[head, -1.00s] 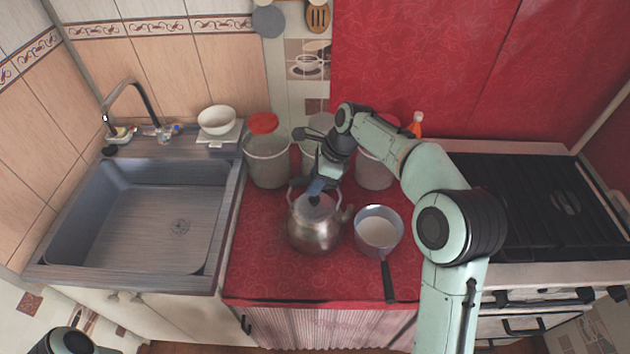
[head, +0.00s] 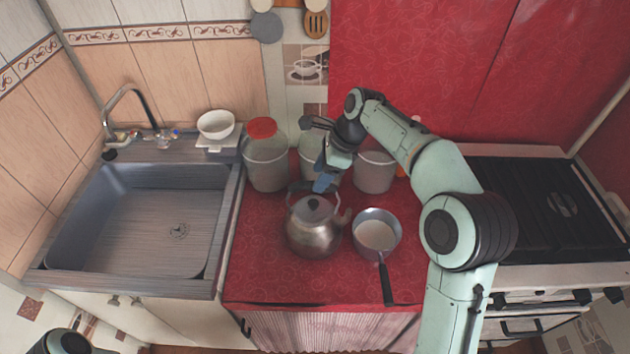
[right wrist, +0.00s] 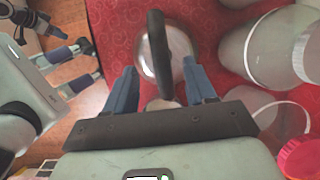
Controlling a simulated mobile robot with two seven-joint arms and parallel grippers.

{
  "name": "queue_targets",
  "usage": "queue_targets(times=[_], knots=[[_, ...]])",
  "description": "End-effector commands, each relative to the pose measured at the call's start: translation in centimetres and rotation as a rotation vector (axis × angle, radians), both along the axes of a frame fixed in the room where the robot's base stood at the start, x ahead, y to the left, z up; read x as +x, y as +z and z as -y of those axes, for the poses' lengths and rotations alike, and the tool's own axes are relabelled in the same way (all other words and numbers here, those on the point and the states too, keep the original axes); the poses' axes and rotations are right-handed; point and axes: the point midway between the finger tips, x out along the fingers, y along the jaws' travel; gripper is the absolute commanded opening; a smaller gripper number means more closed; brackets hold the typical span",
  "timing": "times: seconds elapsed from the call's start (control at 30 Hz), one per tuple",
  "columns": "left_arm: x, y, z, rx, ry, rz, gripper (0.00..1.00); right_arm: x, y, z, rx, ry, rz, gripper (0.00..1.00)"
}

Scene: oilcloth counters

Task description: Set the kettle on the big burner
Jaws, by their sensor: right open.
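The metal kettle (head: 314,230) stands on the red counter between sink and stove. My right gripper (head: 322,186) is open beside the kettle's dark handle, at its back. In the right wrist view the handle (right wrist: 157,45) shows upright between and beyond the two blue fingers (right wrist: 160,90); I cannot tell if they touch it. The stove (head: 545,205) with black grates is at the right; a round burner (head: 563,204) shows under them, and my arm hides part of the stove. My left gripper (right wrist: 80,68) shows in the right wrist view, fingers apart and empty.
A saucepan (head: 376,232) with a black handle stands just right of the kettle. Several canisters (head: 266,162) line the wall behind, one with a red lid. The sink (head: 140,220) is at the left, with a white bowl (head: 215,124) behind it. Counter front-left is clear.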

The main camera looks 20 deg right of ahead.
Motion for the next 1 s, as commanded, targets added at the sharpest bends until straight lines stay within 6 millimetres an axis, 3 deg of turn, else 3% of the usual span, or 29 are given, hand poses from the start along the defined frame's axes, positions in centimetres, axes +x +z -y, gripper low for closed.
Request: queue_targets(times=[0.03, 0.2, 0.4, 0.57, 0.77, 1.0], knots=[[0.4, 0.5, 0.0, 0.0, -0.001, 0.005, 0.43, -0.1, 1.5, 0.5, 0.0, -0.002, 0.005, 0.55], [1.1, 1.4, 0.0, 0.0, 0.0, 0.012, 0.43, -0.7, 4.5, 1.6, -0.001, -0.002, 0.004, 0.55], [1.5, 2.0, 0.0, 0.0, 0.0, 0.018, 0.43, -1.1, 6.2, 2.3, 0.0, 0.0, 0.002, 0.55], [1.5, 1.8, 0.0, 0.0, 0.0, 0.017, 0.43, -1.0, 6.2, 1.5, 0.02, 0.033, 0.086, 0.55], [1.1, 1.4, 0.0, 0.0, 0.0, 0.012, 0.43, -0.9, 5.6, -1.7, 0.037, 0.102, 0.415, 0.55], [0.7, 0.9, 0.0, 0.0, 0.0, 0.008, 0.43, -3.8, 4.1, -2.7, -0.135, 0.072, 0.761, 0.55]])
